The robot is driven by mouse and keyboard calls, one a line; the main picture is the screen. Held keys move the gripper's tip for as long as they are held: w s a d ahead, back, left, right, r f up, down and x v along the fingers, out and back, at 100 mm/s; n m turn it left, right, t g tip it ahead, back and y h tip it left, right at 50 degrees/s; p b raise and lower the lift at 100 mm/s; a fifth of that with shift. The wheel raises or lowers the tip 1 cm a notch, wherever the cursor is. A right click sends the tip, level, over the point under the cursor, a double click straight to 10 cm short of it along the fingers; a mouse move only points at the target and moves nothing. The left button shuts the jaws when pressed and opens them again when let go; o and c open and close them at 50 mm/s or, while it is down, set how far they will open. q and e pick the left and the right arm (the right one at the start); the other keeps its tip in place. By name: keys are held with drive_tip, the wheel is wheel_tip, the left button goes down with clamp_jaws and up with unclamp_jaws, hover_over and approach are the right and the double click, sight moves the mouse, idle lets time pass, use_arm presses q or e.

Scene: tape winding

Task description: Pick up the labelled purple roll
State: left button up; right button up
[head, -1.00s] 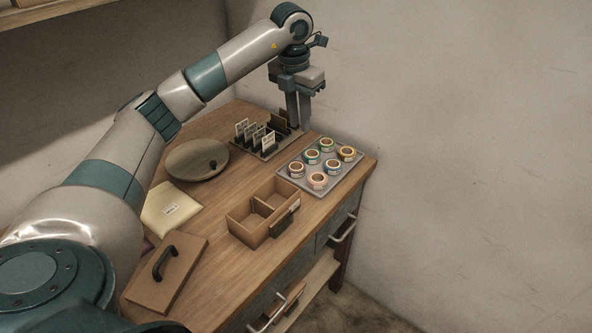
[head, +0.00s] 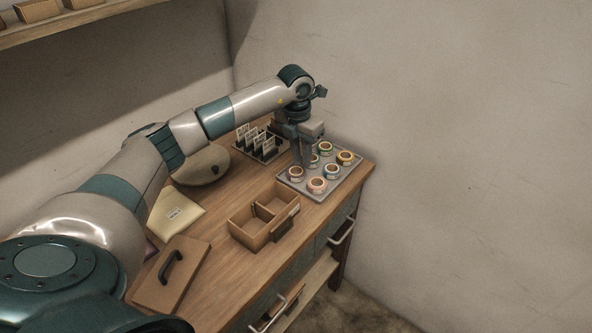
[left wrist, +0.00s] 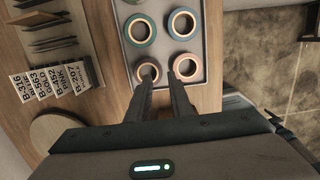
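I cannot tell which roll is purple. My left gripper (head: 302,163) points down over the tray's back left part and hides part of it. In the left wrist view its two fingers (left wrist: 164,82) are apart, with nothing between them. Their tips overlap the lower edges of two rolls, a left one (left wrist: 148,70) and a right one (left wrist: 185,65). Contact is unclear. My right gripper is out of view.
A rack of label cards (head: 262,142) stands beside the tray; it also shows in the left wrist view (left wrist: 60,75). A two-part wooden box (head: 245,225), a handled lid (head: 160,290), a pale packet (head: 165,222) and a round plate (head: 195,170) lie left of the tray.

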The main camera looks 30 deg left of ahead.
sight(302, 174)
use_arm(q)
drive_tip(key=shift+w+f, duration=0.1)
drive_tip(key=shift+f, duration=0.5)
drive_tip(key=shift+f+p, duration=0.35)
drive_tip(key=shift+p, duration=0.15)
wheel_tip(302, 174, down, 4)
drive_tip(key=shift+a+r+p, duration=0.1)
drive_tip(key=shift+p, duration=0.95)
drive_tip(key=shift+w+f, duration=0.1)
drive_tip(key=shift+f, duration=0.25)
drive_tip(key=shift+c, duration=0.4)
clamp_jaws()
